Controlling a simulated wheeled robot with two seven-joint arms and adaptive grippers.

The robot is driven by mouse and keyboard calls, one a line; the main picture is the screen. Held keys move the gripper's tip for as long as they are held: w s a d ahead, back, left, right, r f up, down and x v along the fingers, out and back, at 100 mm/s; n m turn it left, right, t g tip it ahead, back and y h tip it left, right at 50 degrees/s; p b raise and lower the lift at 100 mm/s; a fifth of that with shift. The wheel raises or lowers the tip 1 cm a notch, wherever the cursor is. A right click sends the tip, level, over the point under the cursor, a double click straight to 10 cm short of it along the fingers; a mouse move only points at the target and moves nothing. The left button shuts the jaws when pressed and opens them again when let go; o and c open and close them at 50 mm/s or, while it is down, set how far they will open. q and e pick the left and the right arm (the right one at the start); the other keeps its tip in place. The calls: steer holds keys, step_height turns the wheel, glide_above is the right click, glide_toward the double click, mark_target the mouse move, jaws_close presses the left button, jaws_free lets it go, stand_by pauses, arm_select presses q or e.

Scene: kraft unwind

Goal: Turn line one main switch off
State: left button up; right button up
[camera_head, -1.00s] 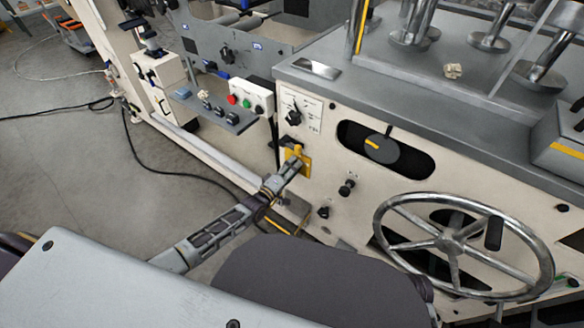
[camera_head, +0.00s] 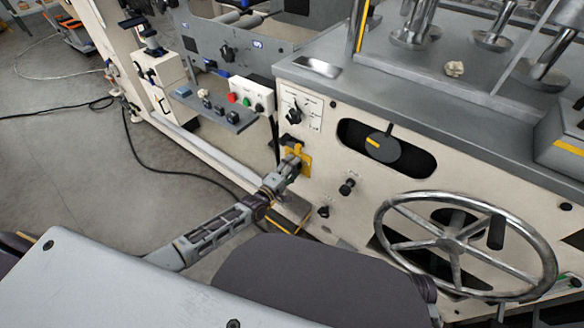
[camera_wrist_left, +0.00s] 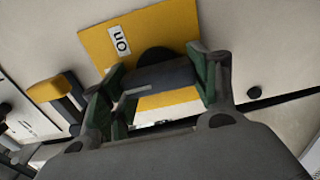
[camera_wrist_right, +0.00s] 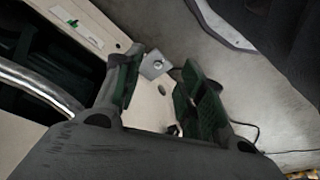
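The switch is a yellow plate (camera_head: 305,160) on the cream front panel. In the left wrist view the plate (camera_wrist_left: 165,32) carries a white "On" label (camera_wrist_left: 120,40), and a dark bar-shaped handle (camera_wrist_left: 160,77) sits over a black round base. My left gripper (camera_head: 295,160) is at the plate. Its fingers (camera_wrist_left: 160,80) stand apart on either side of the handle; firm contact cannot be told. The gripper hides part of the switch in the head view. My right gripper (camera_wrist_right: 160,85) is open and empty, with the panel and floor beyond; it is not seen in the head view.
Above the switch is a black rotary knob (camera_head: 294,116). To its right are a large dial (camera_head: 380,150), small black knobs (camera_head: 347,187) and a metal handwheel (camera_head: 455,245). A button box (camera_head: 251,97) stands at the left.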

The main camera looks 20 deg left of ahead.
arm_select(q)
steer(key=o, duration=0.4)
steer(key=v, duration=1.2)
stand_by(0.6)
steer(key=shift+m, duration=0.3)
stand_by(0.5)
